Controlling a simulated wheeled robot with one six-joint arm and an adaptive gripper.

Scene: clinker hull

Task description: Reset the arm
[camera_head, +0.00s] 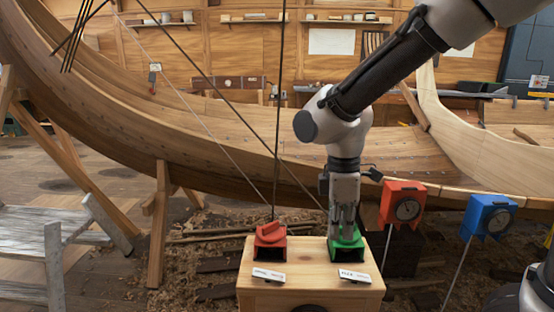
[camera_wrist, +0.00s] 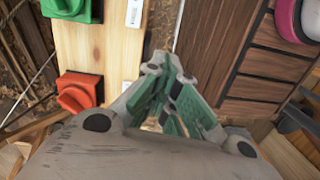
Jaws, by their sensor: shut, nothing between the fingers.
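My gripper (camera_head: 345,228) hangs from my arm, fingers down, and in the head view it overlaps the green switch box (camera_head: 346,246). In the wrist view my gripper (camera_wrist: 168,70) has its green-padded fingers brought together with nothing between them. There the green switch (camera_wrist: 70,9) and the red switch (camera_wrist: 80,92) lie to the left, apart from the fingertips. The red switch box (camera_head: 270,243) with its red knob stands left of my gripper in the head view. The green switch's knob is mostly hidden behind my gripper there.
Both switches sit on a pale wooden stand (camera_head: 312,290), with white labels in front. A red gauge (camera_head: 402,204) and a blue gauge (camera_head: 490,215) stand on thin poles to the right. The wooden hull (camera_head: 225,150) spans behind. A grey bench (camera_head: 30,240) is at left.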

